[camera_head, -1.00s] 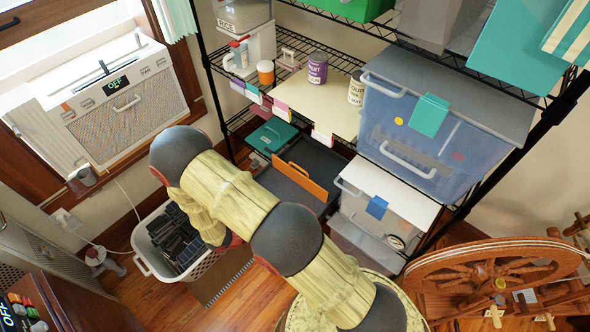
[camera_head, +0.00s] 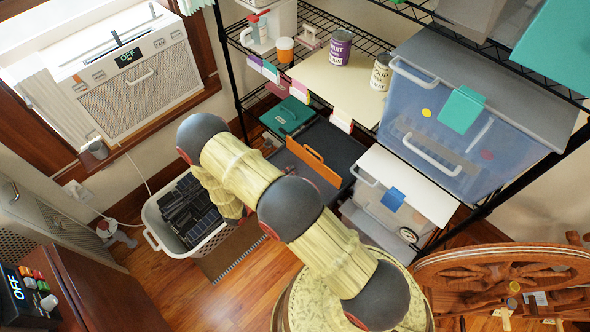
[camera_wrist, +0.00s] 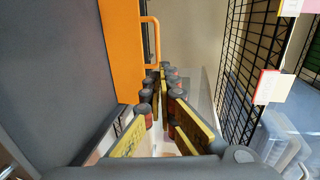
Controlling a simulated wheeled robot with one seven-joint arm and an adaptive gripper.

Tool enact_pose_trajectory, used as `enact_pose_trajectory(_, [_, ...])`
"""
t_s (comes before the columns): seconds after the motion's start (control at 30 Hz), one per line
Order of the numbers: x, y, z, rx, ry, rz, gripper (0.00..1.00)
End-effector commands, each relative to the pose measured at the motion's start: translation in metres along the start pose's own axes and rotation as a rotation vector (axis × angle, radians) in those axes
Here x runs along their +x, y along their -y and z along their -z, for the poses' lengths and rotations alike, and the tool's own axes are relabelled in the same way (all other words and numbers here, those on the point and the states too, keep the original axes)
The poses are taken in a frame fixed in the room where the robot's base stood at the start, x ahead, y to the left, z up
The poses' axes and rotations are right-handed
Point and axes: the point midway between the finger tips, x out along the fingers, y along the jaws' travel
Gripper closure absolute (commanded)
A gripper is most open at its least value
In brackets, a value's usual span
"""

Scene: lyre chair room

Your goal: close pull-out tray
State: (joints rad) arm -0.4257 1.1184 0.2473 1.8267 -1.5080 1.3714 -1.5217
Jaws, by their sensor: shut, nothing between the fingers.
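The pull-out tray (camera_head: 343,143) is a dark grey flat tray low in the wire rack, with an upright orange panel (camera_head: 313,162) along it. In the wrist view the orange panel (camera_wrist: 122,55) stands upright at the left of the fingers, with an orange handle (camera_wrist: 155,42) on its right side. The grey surface (camera_wrist: 55,70) fills the left of that view. My gripper (camera_wrist: 163,72) is shut and empty, its yellow-padded fingers close to the handle in the picture. I cannot tell whether they touch it. In the head view my arm hides the gripper.
A teal box (camera_head: 287,115) lies left of the tray, and a white-lidded clear bin (camera_head: 420,178) stands to its right. A white basket (camera_head: 150,222) of dark items sits on the floor at left. A wooden spinning wheel (camera_head: 500,265) stands at right. Some floor (camera_head: 262,270) is clear.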

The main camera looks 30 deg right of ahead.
Motion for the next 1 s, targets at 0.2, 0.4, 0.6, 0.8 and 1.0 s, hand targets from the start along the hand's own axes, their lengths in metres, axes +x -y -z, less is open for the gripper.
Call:
enact_pose_trajectory(0.2, [0.045,-0.003,0.002,0.002,-0.007,0.0,1.0])
enact_pose_trajectory(0.4, [0.083,-0.003,0.002,0.003,-0.006,0.0,1.0])
enact_pose_trajectory(0.6, [0.109,-0.002,0.001,0.004,-0.003,0.0,1.0])
enact_pose_trajectory(0.8, [0.119,-0.001,0.001,0.003,-0.001,0.0,1.0])
enact_pose_trajectory(1.0, [0.119,0.0,0.001,0.003,-0.001,0.0,1.0])
